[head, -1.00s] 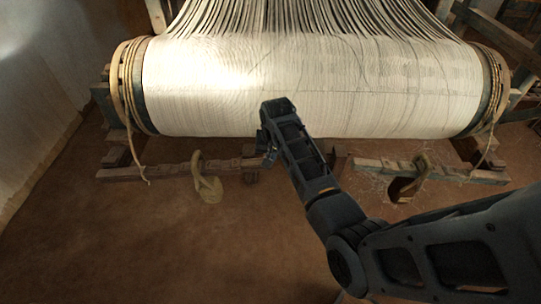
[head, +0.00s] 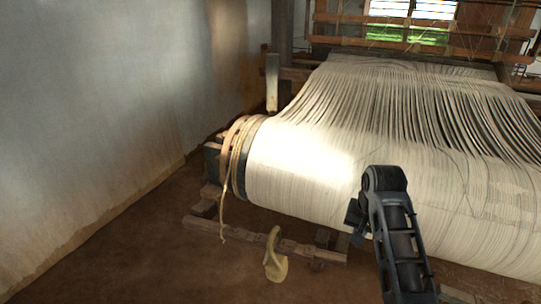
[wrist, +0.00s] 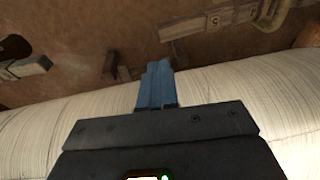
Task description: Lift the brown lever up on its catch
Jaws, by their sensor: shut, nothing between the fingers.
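My gripper shows in the wrist view, its blue fingers (wrist: 158,72) shut together with nothing between them. The fingers point past the pale warp roll toward the floor side. In the head view its fingers are hidden behind my dark wrist, in front of the roll. I cannot identify the brown lever with certainty. A tan curved lever (head: 274,258) hangs at the low wooden rail in the head view; a curved tan piece also shows at the wrist view's top right (wrist: 273,14). A dark brown rounded piece (wrist: 14,46) is cut off at the wrist view's left edge. My gripper touches none of these.
The low notched rail (head: 295,247) runs along the floor below the thread-wound roll (head: 300,170). Rope (head: 236,150) wraps the roll's left end. A plastered wall (head: 110,130) stands at the left. Bare floor (head: 150,270) lies open in front.

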